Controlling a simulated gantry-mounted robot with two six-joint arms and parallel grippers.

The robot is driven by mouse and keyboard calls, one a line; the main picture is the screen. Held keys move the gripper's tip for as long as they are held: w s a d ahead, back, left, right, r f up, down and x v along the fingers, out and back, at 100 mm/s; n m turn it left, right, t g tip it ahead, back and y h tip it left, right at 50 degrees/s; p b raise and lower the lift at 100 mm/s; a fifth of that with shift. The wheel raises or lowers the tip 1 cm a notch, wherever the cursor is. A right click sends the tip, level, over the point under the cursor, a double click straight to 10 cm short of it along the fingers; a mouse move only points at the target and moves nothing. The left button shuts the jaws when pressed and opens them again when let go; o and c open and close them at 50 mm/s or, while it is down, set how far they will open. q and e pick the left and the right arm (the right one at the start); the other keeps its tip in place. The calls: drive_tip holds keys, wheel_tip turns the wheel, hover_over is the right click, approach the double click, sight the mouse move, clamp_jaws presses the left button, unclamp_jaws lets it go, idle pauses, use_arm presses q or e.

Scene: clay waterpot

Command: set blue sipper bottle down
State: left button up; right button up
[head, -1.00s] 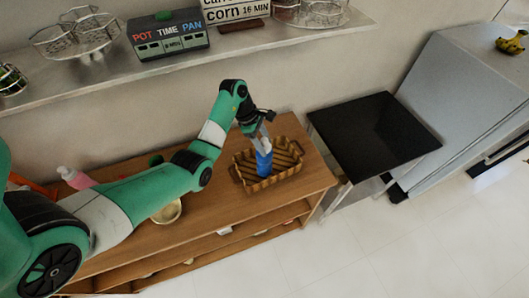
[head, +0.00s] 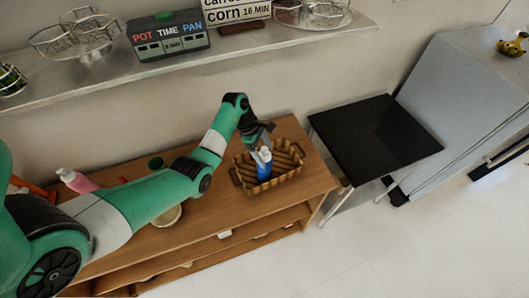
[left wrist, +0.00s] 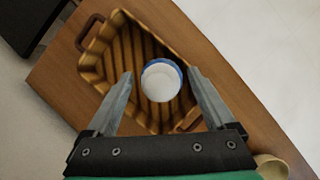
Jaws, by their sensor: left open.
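The blue sipper bottle (head: 264,168) with a white cap stands upright inside the brown ribbed basket (head: 289,172) on the wooden shelf unit. In the left wrist view the bottle (left wrist: 160,81) shows from above as a white cap with a blue rim, between the fingers. My left gripper (head: 260,147) is open at the top of the bottle. In the left wrist view the fingers (left wrist: 160,92) are spread, with a gap on each side of the cap. The basket (left wrist: 98,62) surrounds the bottle there. My right gripper is not in view.
A pink bottle (head: 75,180) and a bowl (head: 168,216) stand on the wooden top (head: 213,207) at the left. A black-topped table (head: 375,137) is right of the shelf unit. A wall shelf (head: 190,67) runs behind, holding signs and wire racks.

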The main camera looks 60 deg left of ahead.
use_arm(q)
drive_tip(key=shift+r, duration=0.2)
drive_tip(key=p+v, duration=0.1)
drive_tip(key=v, duration=0.6)
drive_tip(key=shift+a+r, duration=0.15)
drive_tip(key=shift+r, duration=0.05)
